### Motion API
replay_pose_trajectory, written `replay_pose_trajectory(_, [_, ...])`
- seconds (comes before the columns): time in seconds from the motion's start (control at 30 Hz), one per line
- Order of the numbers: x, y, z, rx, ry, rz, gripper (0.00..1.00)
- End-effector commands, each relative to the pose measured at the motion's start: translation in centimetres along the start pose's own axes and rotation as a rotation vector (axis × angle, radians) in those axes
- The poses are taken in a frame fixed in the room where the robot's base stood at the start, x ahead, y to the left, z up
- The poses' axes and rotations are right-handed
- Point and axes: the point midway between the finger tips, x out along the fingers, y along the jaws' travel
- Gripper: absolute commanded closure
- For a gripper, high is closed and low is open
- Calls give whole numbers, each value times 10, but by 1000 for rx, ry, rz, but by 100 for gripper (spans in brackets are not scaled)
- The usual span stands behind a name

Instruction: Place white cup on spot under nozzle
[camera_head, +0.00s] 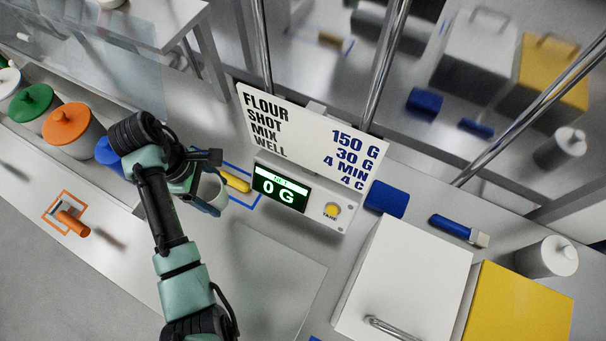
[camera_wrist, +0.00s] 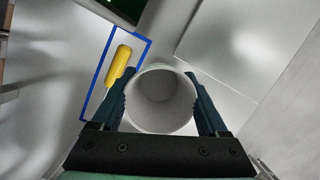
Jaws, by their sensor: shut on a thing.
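The white cup (camera_wrist: 160,98) is between the two fingers of my gripper (camera_wrist: 165,105) in the wrist view, and both fingers press on its sides. Its open mouth faces the wrist camera and it looks empty inside. In the head view the cup (camera_head: 211,190) shows partly behind my gripper (camera_head: 205,185), just left of the scale display. Whether the cup touches the counter cannot be told. No nozzle can be made out in either view.
A yellow-handled tool (camera_wrist: 119,66) lies in a blue outlined rectangle (camera_wrist: 97,92) beside the cup. A scale display (camera_head: 280,188) reads 0 G below a recipe sign (camera_head: 310,137). Lidded green (camera_head: 34,103) and orange (camera_head: 70,125) canisters stand left. A white box (camera_head: 408,275) stands right.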

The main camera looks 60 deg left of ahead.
Motion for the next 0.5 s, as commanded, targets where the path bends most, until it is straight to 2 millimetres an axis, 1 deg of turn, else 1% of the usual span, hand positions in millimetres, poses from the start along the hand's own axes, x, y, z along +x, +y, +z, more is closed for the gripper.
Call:
replay_pose_trajectory(0.2, [0, 0, 0, 1, 0, 0, 85])
replay_pose_trajectory(0.27, [3, 0, -1, 0, -1, -1, 85])
replay_pose_trajectory(0.37, [17, -1, -4, -1, -3, -5, 85])
replay_pose_trajectory(0.5, [42, -1, -11, -2, -2, -4, 85])
